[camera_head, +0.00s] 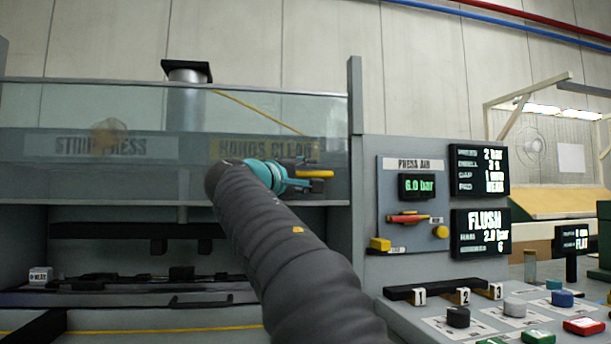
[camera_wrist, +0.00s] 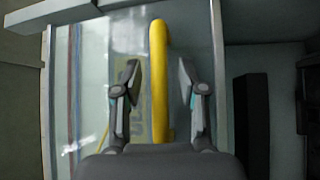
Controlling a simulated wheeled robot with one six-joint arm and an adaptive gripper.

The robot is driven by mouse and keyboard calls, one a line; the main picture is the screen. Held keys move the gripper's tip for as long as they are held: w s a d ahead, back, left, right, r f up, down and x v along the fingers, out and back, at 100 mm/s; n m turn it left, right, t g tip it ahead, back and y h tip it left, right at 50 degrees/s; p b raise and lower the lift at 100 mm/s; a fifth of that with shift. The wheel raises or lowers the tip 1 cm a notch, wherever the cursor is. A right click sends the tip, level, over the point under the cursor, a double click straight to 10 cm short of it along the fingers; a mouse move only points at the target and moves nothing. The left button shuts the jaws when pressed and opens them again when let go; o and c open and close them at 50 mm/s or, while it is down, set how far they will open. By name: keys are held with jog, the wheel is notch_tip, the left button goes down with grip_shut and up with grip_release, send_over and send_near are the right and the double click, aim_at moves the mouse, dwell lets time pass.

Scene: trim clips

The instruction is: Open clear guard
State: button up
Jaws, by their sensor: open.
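The clear guard (camera_head: 60,108) is a see-through panel across the front of the press at left in the head view. Its lower edge lies above the press bed, and the space below that edge is uncovered. The guard also shows in the wrist view (camera_wrist: 92,75). Its yellow bar handle (camera_wrist: 158,60) stands between my gripper's two fingers (camera_wrist: 158,88), with a visible gap on each side. In the head view my gripper (camera_head: 312,180) is at the guard's lower right, with the handle (camera_head: 320,173) partly hidden by it. The fingers are open and hold nothing.
A grey post (camera_head: 355,120) borders the guard on the right. Beside it are the press air panel (camera_head: 410,260) and a console with several coloured buttons (camera_head: 515,308). A small white box (camera_head: 40,276) sits at the left of the press bed (camera_head: 130,298). My arm hides part of the bed.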

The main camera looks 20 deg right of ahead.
jog(key=v, duration=1.2)
jog(key=shift+s+f, duration=0.1)
